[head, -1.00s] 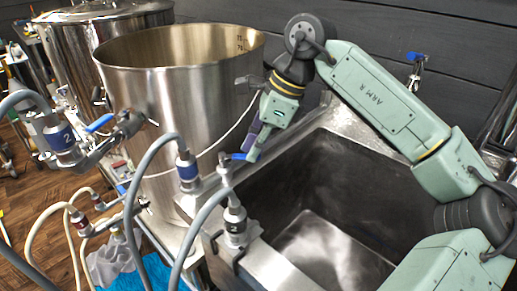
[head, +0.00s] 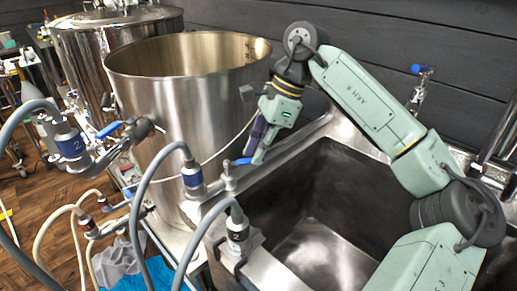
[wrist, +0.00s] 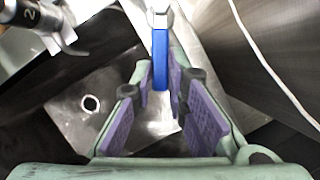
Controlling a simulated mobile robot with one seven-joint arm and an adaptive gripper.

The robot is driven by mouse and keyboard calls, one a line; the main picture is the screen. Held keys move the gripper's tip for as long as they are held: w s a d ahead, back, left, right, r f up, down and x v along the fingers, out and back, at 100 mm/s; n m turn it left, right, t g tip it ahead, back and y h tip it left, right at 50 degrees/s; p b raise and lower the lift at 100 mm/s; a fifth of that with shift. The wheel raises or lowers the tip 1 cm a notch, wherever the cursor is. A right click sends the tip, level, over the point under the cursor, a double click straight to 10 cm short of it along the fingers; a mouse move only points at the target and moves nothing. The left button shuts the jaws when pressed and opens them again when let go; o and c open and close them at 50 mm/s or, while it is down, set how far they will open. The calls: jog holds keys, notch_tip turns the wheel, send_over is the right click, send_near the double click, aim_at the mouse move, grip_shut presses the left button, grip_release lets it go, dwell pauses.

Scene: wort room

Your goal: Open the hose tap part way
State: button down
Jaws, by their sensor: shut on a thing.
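The hose tap (head: 229,180) stands on the near left rim of the sink, with a blue lever (head: 238,162) on top. My gripper (head: 257,158) reaches down to the lever's free end from the right. In the wrist view, the blue lever (wrist: 160,58) lies between the purple-padded fingers of my gripper (wrist: 160,82), and the fingertips are closed on its end. The lever's metal pivot (wrist: 160,18) shows beyond the fingertips. The exact contact with the pads is partly hidden in the head view.
The steel sink (head: 315,215) lies open below my arm, with a drain hole (wrist: 90,103). A large open kettle (head: 190,110) stands close behind my gripper. Grey hoses (head: 150,190) arch at the near left.

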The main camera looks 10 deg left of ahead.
jog(key=shift+r, duration=0.1)
jog(key=c, duration=1.6)
grip_release()
jog(key=v, duration=1.2)
